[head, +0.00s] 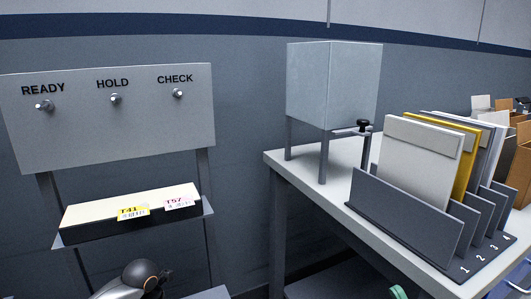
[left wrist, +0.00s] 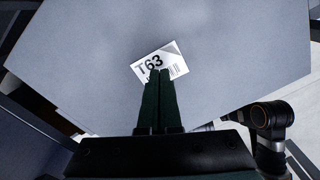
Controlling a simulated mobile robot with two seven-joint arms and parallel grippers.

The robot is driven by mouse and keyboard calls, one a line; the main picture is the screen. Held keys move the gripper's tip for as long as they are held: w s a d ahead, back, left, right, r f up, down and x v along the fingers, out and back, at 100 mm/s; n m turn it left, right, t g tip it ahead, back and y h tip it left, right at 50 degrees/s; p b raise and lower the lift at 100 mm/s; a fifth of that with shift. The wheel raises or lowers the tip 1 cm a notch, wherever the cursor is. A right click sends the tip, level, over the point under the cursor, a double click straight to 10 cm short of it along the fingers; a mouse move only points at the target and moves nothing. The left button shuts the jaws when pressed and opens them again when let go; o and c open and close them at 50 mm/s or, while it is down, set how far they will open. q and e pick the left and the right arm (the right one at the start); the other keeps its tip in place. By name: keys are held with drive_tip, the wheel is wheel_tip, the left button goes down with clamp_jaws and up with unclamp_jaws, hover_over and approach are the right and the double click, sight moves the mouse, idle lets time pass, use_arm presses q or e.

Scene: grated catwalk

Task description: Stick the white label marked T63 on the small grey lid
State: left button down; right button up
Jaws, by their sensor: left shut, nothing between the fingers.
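The white label marked T63 (left wrist: 155,59) lies on a plain light grey surface (left wrist: 220,40) in the left wrist view, slightly turned, its print facing up. The label's upper right part looks greyer. My left gripper (left wrist: 160,72) is shut with nothing between its fingers. Its tips overlap the label's lower edge in the picture; I cannot tell whether they touch it. I cannot tell whether this surface is the small grey lid; no separate lid is identifiable. My right gripper is in neither view.
In the head view a panel (head: 120,140) reads READY, HOLD and CHECK. Below it a shelf box (head: 90,212) carries a yellow T41 label (head: 133,212) and a white T57 label (head: 180,202). On the right, a table (head: 335,192) bears a grey box (head: 330,85) and a numbered file rack (head: 400,215).

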use_arm(q)
drive_tip(key=shift+f+b, duration=0.65)
drive_tip(key=shift+f, duration=0.3)
idle(0.3)
idle(0.3)
